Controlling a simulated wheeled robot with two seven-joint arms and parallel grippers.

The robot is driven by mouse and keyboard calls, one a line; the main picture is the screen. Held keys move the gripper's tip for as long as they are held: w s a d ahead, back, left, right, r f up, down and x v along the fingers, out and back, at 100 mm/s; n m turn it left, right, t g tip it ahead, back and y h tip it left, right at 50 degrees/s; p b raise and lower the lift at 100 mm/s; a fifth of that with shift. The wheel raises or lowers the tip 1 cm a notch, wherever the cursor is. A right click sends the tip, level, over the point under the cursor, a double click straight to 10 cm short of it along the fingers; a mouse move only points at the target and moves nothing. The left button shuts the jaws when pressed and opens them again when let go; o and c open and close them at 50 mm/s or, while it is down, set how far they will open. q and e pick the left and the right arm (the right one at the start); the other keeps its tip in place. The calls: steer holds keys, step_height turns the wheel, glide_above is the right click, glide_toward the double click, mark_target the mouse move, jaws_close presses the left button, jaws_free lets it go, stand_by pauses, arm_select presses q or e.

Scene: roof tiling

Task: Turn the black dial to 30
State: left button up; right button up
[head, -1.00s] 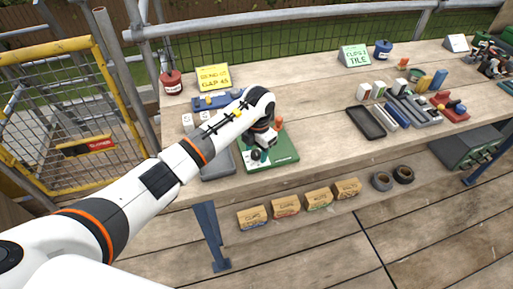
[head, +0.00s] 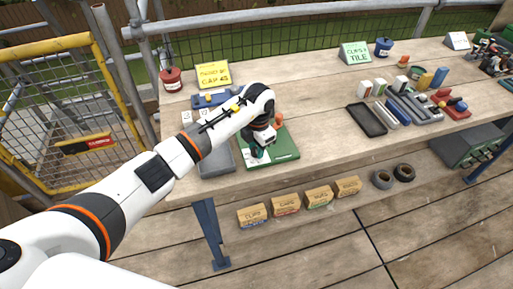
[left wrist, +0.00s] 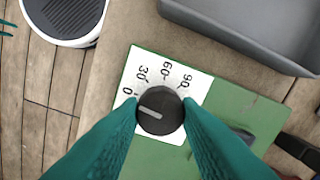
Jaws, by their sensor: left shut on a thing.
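The black dial (left wrist: 158,111) sits on a white scale card (left wrist: 200,88) marked 0, 30, 60 and 90, fixed on a green board (left wrist: 255,118). The board also shows in the head view (head: 284,150). The dial's light pointer line points left and slightly up in the left wrist view, closest to the 0 mark. My left gripper (left wrist: 159,115) is shut on the dial, with one green finger on each side of it. In the head view the left gripper (head: 257,150) covers the dial. My right gripper is not in view.
A grey tray (head: 216,163) lies left of the board, near the bench (head: 320,140) front edge. A yellow sign (head: 213,75) and a red pot (head: 171,80) stand behind. A black tray (head: 367,119) lies to the right, with bare bench between.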

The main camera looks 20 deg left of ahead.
mark_target(256, 151)
arm_select(q)
steer(key=m+b, duration=0.3)
steer(key=shift+a+f+m, duration=0.1)
steer(key=shift+m, duration=0.3)
steer(key=shift+m+b, duration=1)
steer(key=shift+m, duration=0.4)
steer(key=o, duration=1)
steer(key=shift+c, duration=0.2)
step_height(256, 151, up, 12)
steer(key=b, duration=0.2)
steer(key=shift+s, duration=0.3)
